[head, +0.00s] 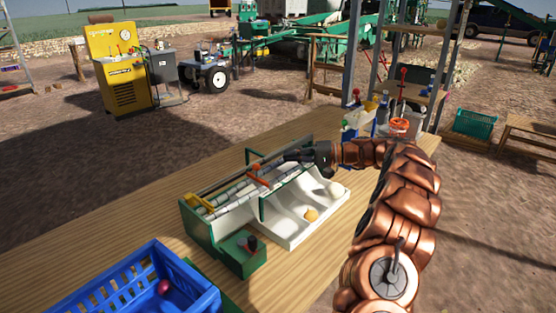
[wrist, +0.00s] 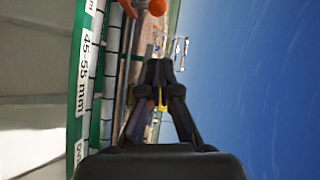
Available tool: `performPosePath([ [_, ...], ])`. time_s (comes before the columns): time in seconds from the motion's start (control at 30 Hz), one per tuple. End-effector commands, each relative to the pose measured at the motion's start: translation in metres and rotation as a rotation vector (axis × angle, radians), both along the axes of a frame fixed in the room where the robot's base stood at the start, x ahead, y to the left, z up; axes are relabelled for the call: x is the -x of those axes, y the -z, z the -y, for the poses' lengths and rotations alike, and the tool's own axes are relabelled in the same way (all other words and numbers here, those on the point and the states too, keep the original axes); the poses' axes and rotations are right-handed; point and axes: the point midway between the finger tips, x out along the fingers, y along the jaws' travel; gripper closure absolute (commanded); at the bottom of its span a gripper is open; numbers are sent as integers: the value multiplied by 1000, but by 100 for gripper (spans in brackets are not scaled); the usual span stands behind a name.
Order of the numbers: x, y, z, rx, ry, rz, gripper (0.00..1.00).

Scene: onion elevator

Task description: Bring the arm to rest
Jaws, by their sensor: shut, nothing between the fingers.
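My copper-coloured arm (head: 403,205) reaches in from the lower right over the table. My dark gripper (head: 296,156) hangs over the back right part of the green and white sorter, pointing left. In the wrist view my gripper (wrist: 158,72) has its fingers together at the tips with nothing between them. The sorter (wrist: 98,70) runs alongside on the left there, with a "45-55 mm" label. I cannot tell from these views whether the fingers touch the sorter.
The wooden table (head: 110,232) holds a blue crate (head: 110,282) with a red onion (head: 164,287). A yellow-brown onion (head: 311,215) lies in the sorter's white tray (head: 290,236). Bottles and tools crowd the table's far right end. A yellow machine (head: 121,85) stands beyond the table on open ground.

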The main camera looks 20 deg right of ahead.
Motion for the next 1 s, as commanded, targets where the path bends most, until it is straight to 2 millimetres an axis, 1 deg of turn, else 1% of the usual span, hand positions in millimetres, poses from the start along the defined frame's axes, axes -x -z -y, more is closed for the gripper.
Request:
performPosePath([
  [0.03, 4, 1, 10, 2, 4, 2, 100],
  [0.1, 10, -1, 22, 3, 6, 3, 100],
  [0.3, 25, -5, 45, 2, 3, 0, 100],
  [0.47, 30, -7, 54, 2, 1, -1, 100],
  [0.67, 32, -8, 54, 1, -2, -2, 100],
  [0.77, 32, -14, 45, 1, -15, -9, 100],
  [0.83, 34, -21, 30, 4, -36, -23, 100],
  [0.87, 35, -24, 21, 7, -48, -32, 100],
  [0.97, 43, -38, -13, 21, -98, -65, 100],
  [1.0, 47, -42, -28, 29, -121, -83, 100],
])
